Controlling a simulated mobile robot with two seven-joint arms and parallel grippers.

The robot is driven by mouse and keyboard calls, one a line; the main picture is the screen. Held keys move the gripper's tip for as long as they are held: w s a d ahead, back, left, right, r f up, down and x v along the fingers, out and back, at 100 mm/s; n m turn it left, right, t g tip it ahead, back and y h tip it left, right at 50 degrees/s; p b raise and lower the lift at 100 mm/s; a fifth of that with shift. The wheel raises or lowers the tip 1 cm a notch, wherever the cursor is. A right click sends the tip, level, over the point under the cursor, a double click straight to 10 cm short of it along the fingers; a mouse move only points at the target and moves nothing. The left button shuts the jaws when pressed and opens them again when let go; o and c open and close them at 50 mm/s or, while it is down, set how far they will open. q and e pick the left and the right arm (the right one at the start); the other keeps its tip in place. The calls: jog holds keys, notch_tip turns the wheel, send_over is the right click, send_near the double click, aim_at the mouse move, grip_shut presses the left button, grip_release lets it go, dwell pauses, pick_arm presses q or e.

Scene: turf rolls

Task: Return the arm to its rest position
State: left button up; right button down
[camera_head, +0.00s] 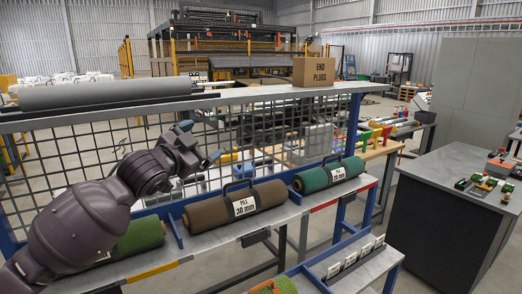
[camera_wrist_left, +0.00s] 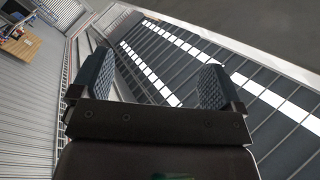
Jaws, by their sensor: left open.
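My left arm comes in from the left of the head view, raised in front of the mesh fence. My left gripper (camera_head: 200,142) is at its end, above the gap between the green roll and the brown roll, touching neither. In the left wrist view the gripper (camera_wrist_left: 155,82) has its two dark ribbed fingers apart with nothing between them. A brown turf roll (camera_head: 220,208) and a dark green turf roll (camera_head: 318,178) lie on the grey shelf, each with a label and a handle. A lighter green roll (camera_head: 143,235) is partly hidden behind my arm. My right gripper is not in view.
A mesh fence (camera_head: 100,150) stands behind the rolls under a ledge with a grey roll (camera_head: 110,92) and an "END PLUGS" box (camera_head: 313,71). A lower tray (camera_head: 350,262) is in front. A dark cabinet (camera_head: 440,225) stands at right. The left wrist view shows walls and a striped dark surface.

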pick_arm(q)
jog(key=s+a+f+n+y, duration=0.25)
jog(key=s+f, duration=0.25)
jog(key=f, duration=0.5)
jog(key=s+a+f+n+y, duration=0.1)
jog(key=s+a+f+n, duration=0.3)
jog(key=f, duration=0.7)
jog(key=s+a+f+n+y, duration=0.2)
jog(key=s+f, duration=0.5)
jog(key=f, duration=0.3)
jog(key=s+a+f+n+g+y, duration=0.1)
jog(key=s+a+f+n+g, duration=0.1)
jog(key=s+f, duration=0.7)
jog(key=s+a+f+n+g+y, duration=0.2)
jog(key=s+a+f+g, duration=0.1)
jog(key=s+f, duration=0.6)
jog(key=s, duration=0.3)
jog(key=shift+f+b, duration=0.15)
jog(key=shift+b, duration=0.15)
